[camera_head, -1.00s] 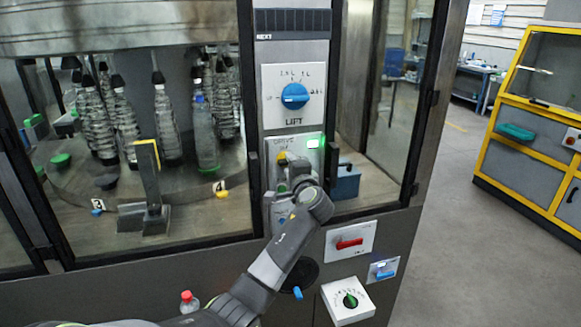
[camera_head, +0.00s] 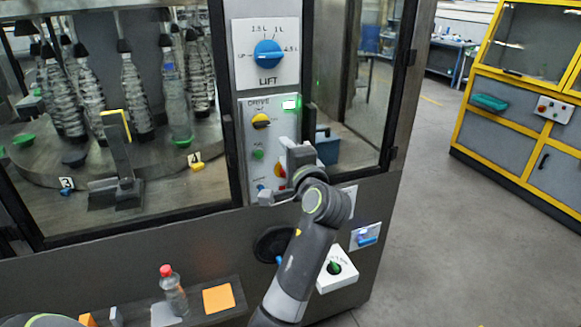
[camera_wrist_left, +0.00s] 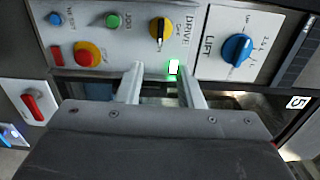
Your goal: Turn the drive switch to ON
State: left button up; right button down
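The drive switch (camera_head: 261,121) is a round yellow knob with a dark bar, near the top of the light drive panel (camera_head: 257,171). Its bar lies roughly sideways across the panel; the small label is hard to read. It also shows in the left wrist view (camera_wrist_left: 160,29), beyond the fingers. A lit green lamp (camera_head: 291,104) sits to its right. My left gripper (camera_head: 273,176) is in front of the lower panel, below the switch. In the left wrist view its two fingers (camera_wrist_left: 160,74) are apart, with nothing between them and clear of the switch. My right gripper is out of view.
The lift dial (camera_head: 268,54) is above the drive panel. A green button (camera_head: 258,154) and a red button on yellow (camera_head: 280,171) sit below the switch. A shelf below carries a red-capped bottle (camera_head: 173,289). Open floor (camera_head: 440,240) lies to the right.

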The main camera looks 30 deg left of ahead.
pick_arm(q)
jog(key=shift+v, duration=1.15)
jog(key=shift+f, duration=0.1)
